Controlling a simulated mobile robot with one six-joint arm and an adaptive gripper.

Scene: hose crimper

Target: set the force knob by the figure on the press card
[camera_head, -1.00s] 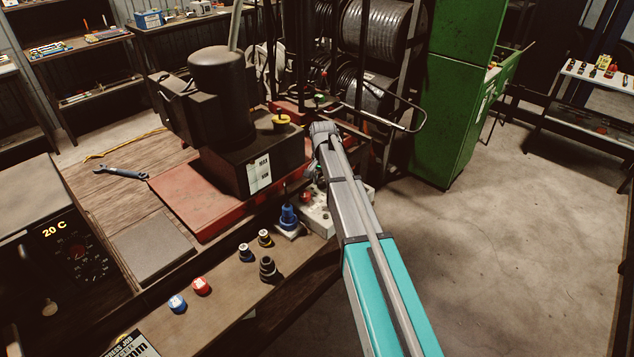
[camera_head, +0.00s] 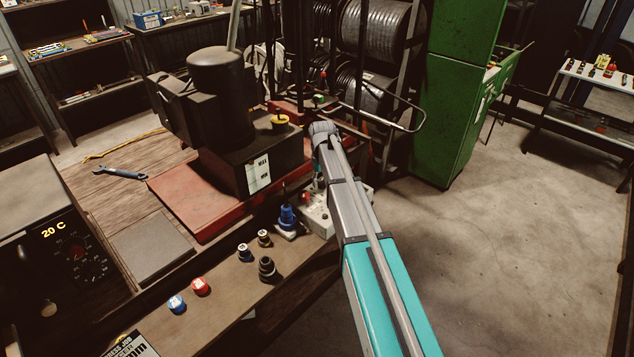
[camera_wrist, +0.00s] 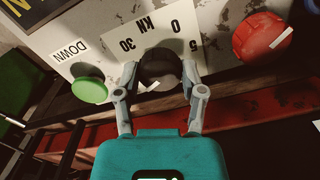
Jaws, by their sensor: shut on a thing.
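In the wrist view a dark round knob (camera_wrist: 160,66) sits on the control panel, with a printed scale plate (camera_wrist: 112,42) beside it. The plate reads upside down, with 30, 0, 5 and KN legible. A small white mark shows at the knob's lower edge. My gripper (camera_wrist: 159,72) is shut on the knob, one finger at each side. In the head view my arm covers most of the panel box (camera_head: 318,220), so the knob is hidden. The press card (camera_head: 132,346) is cut off at the bottom edge; its figure cannot be read.
A green DOWN button (camera_wrist: 90,90) and a red knob (camera_wrist: 262,39) flank the gripped knob. Floor at right is clear.

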